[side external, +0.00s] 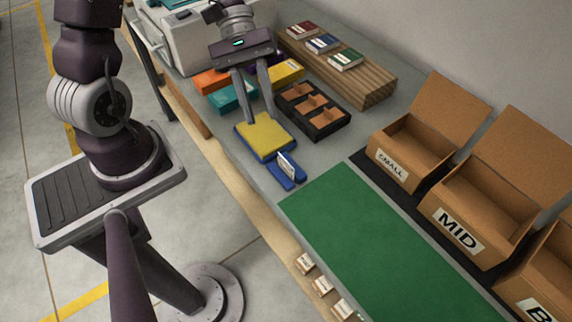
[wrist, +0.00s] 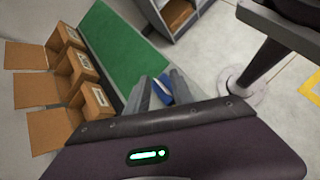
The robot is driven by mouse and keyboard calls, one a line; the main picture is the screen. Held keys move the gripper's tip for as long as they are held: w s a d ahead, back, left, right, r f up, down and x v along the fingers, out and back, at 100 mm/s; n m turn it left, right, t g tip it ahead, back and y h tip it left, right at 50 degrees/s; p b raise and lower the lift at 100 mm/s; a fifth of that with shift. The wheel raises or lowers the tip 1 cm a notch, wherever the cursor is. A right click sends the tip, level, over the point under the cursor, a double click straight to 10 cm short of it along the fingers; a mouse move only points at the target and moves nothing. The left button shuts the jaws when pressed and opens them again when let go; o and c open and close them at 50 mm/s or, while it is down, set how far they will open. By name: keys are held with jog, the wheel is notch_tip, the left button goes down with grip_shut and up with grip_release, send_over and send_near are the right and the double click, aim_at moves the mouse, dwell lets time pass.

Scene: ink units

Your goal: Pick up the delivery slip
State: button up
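A small white slip (side external: 287,165) stands tilted in a blue holder (side external: 279,178), just in front of a yellow pad with a blue edge (side external: 263,138); I take it to be the delivery slip. My gripper (side external: 264,119) is above the yellow pad, fingers pointing down, open and empty, behind the slip and apart from it. In the wrist view the blue holder (wrist: 164,97) shows partly between the fingers of my gripper (wrist: 160,88); the slip is too small there to make out clearly.
A black tray with brown dividers (side external: 313,111) lies right of my gripper. Orange, teal and yellow boxes (side external: 286,72) lie behind it. A green mat (side external: 385,240) is clear. Open cardboard boxes, including SMALL (side external: 393,165) and MID (side external: 458,229), line the right side.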

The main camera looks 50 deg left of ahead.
aim_at(284, 159)
jog(key=f+n+h, duration=0.1)
jog(key=f+n, duration=0.1)
jog(key=f, duration=0.1)
jog(key=w+a+f+n+t+h, duration=0.1)
jog(key=f+n+h, duration=0.1)
jog(key=f, duration=0.1)
jog(key=f+n+t+h, duration=0.1)
jog(key=f+n, duration=0.2)
jog(key=shift+w+a+f+h, duration=0.2)
jog(key=shift+f+h, duration=0.1)
jog(key=x, duration=0.6)
jog(key=shift+w+d+r, duration=0.15)
jog(key=shift+w+d, duration=0.15)
jog(key=shift+d, duration=0.35)
grip_shut()
